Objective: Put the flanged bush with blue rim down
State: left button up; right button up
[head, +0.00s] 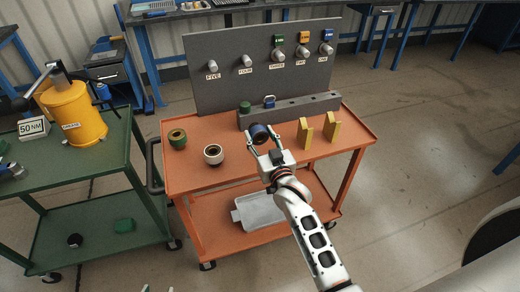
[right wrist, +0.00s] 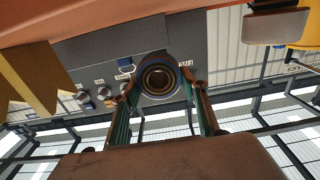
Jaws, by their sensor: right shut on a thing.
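The flanged bush with blue rim (head: 259,132) is a dark ring-shaped piece between the fingers of my right gripper (head: 264,142), above the orange cart top. In the right wrist view the bush (right wrist: 158,78) shows its round bore and blue edge between the fingertips of my right gripper (right wrist: 160,95), which is shut on it. Whether it touches the cart top cannot be told. Two small pale tips of my left gripper (head: 158,289) show apart at the bottom edge of the head view, with nothing visible between them.
On the orange cart (head: 190,178) stand a green-rimmed bush (head: 177,139), a white-rimmed bush (head: 213,155) and two yellow blocks (head: 305,133). Behind are a grey bar (head: 310,104) and a panel (head: 225,90) with labelled pegs. The front cart top is clear.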

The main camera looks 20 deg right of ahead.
jog(key=shift+f+b, duration=0.5)
jog(key=shift+f, duration=2)
jog(key=shift+f, duration=0.1)
jog(key=o, duration=1.2)
jog(key=shift+f, duration=0.1)
jog(key=shift+s, duration=0.15)
jog(key=s, duration=1.2)
jog(key=s+f+n+g+y, duration=0.2)
jog(key=s+f+n+g, duration=0.2)
jog(key=s+f, duration=1.2)
jog(key=s+g, duration=0.3)
jog(key=s, duration=0.1)
jog(key=shift+d+p, duration=0.25)
jog(key=shift+p, duration=0.05)
